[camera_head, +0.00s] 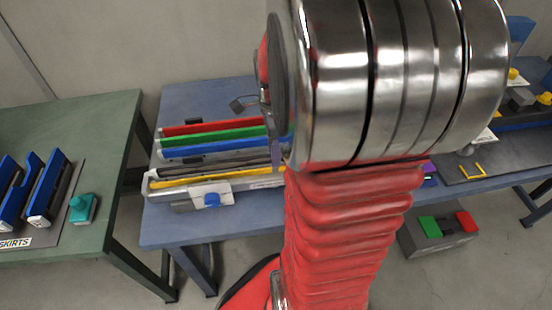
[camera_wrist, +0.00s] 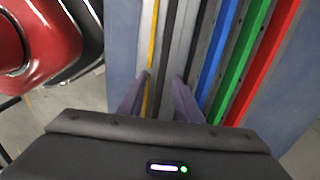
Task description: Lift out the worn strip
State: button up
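A chassis row lies on the blue table, with long parallel strips: red (camera_head: 205,127), green (camera_head: 218,135), blue (camera_head: 208,148) and yellow (camera_head: 238,178). A dark strip (camera_wrist: 167,45) lies between the yellow strip (camera_wrist: 152,45) and a light grey band (camera_wrist: 184,40) in the wrist view. I cannot tell which strip is the worn one. My gripper (camera_wrist: 162,76) is open above the row, its purple fingers apart over the dark strip and near the yellow one. Nothing is visibly held. In the head view my arm hides most of the gripper and the row's right end.
A white clamp with a blue knob (camera_head: 211,200) sits at the row's front edge. A green table (camera_head: 90,130) at left holds blue skirts (camera_head: 42,190) and a teal button (camera_head: 81,207). A grey box (camera_head: 440,240) with green and red tops stands on the floor at right.

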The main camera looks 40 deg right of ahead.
grip_shut()
dwell(0.4)
jog(key=shift+r, duration=0.1)
notch_tip(320, 180, up, 10)
dwell(0.8)
dwell(0.4)
